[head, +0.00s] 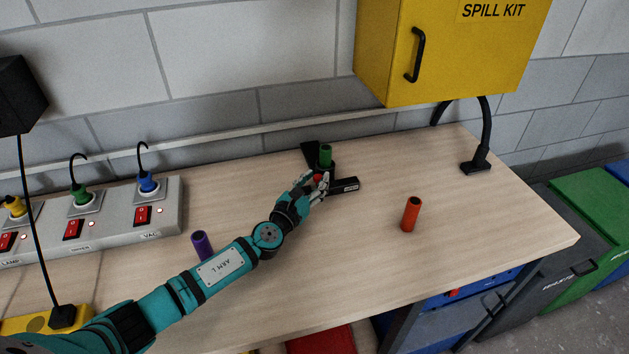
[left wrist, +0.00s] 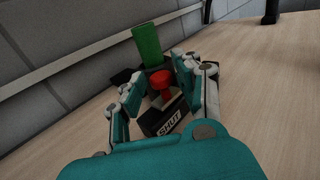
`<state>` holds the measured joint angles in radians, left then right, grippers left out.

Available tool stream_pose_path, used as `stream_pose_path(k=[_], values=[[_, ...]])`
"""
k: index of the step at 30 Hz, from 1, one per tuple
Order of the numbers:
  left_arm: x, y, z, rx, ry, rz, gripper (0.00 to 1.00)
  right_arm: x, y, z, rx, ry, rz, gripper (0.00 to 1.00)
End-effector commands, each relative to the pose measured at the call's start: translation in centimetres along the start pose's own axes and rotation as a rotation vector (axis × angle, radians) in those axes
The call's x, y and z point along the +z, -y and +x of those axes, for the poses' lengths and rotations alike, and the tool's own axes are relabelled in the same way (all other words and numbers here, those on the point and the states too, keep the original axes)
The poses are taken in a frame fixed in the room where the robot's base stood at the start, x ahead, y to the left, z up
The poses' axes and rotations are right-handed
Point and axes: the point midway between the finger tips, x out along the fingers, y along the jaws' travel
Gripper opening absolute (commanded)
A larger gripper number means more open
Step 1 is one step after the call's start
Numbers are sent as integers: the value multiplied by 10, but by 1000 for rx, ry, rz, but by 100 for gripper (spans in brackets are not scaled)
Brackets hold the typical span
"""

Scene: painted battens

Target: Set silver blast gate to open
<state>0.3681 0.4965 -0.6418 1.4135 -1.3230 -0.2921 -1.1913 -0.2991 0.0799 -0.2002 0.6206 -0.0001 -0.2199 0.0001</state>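A dark gate fixture (head: 344,186) stands on the bench, with a green tube (head: 325,155) upright behind it and a red knob (head: 318,177) at its middle. I cannot make out a silver part. In the left wrist view a label on the gate's front bar (left wrist: 168,126) reads SHUT. My left gripper (head: 318,181) is at the gate. In the left wrist view its fingers (left wrist: 160,73) stand apart on either side of the red knob (left wrist: 160,80), with gaps visible. The green tube (left wrist: 147,45) rises beyond them. My right gripper is not in view.
An orange-red tube (head: 411,214) stands to the right and a purple tube (head: 202,245) beside my left arm. A power strip (head: 168,220) with plugs and red switches lies at left. A yellow spill kit cabinet (head: 385,50) hangs above. The bench's right part is mostly clear.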

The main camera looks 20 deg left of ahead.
Motion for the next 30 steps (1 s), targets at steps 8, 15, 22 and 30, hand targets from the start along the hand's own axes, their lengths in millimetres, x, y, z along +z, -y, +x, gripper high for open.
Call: stream_pose_path(k=[8, 15, 22, 30], values=[[0, 0, 0, 0, 0, 0, 0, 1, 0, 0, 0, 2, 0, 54], [0, 0, 0, 1, 0, 1, 0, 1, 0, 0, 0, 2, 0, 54], [1, 22, 22, 0, 2, -3, 0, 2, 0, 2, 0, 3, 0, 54], [0, 39, 39, -1, 0, 0, 0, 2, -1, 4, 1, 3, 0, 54]])
